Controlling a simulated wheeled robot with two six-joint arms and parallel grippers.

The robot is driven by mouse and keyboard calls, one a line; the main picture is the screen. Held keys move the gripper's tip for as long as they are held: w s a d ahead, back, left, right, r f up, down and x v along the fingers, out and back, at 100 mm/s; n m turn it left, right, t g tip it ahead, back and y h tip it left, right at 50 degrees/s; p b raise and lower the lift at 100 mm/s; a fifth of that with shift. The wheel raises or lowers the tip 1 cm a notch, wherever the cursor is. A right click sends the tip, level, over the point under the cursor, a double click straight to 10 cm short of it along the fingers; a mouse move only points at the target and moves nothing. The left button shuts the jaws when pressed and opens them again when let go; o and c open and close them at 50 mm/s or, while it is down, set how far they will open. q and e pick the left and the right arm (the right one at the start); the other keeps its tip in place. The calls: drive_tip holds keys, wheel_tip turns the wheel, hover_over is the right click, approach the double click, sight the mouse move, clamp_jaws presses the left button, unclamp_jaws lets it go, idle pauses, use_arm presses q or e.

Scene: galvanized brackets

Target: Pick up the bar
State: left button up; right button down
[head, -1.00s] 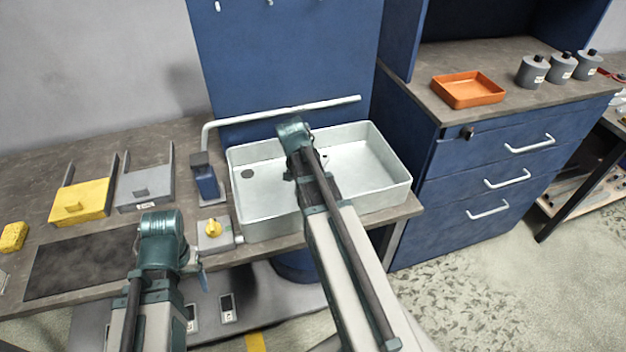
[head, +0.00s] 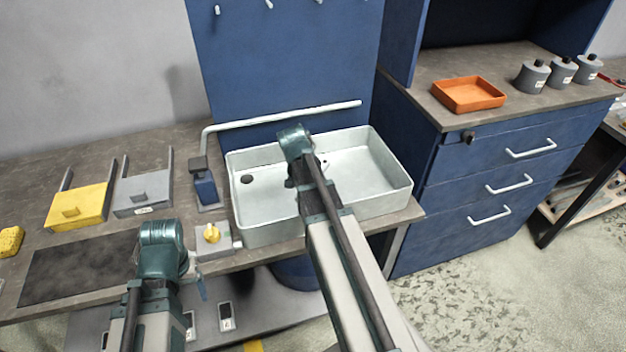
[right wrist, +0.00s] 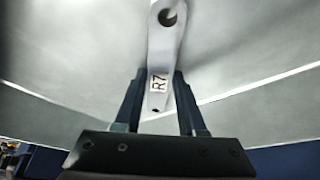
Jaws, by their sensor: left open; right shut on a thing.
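The bar (right wrist: 162,50) is a pale grey metal strip with a round hole at its far end and an "R7" label. In the right wrist view it sits between the two dark fingers of my right gripper (right wrist: 159,76), which is shut on it. Pale sink surfaces fill the background there. In the head view my right arm reaches over the white sink (head: 385,197), and its wrist hides most of the gripper and the bar. My left gripper (head: 200,287) is open, low in front of the bench edge, partly hidden by its own wrist.
A soap dispenser (head: 205,186) and a plate with a yellow knob (head: 211,233) stand left of the sink. A white pipe (head: 285,117) runs above the sink. Yellow (head: 78,207) and grey (head: 143,192) holders are farther left. An orange tray (head: 469,94) sits on the right cabinet.

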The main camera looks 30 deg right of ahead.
wheel_tip(320, 180, up, 10)
drive_tip(key=p, duration=1)
idle(1.1)
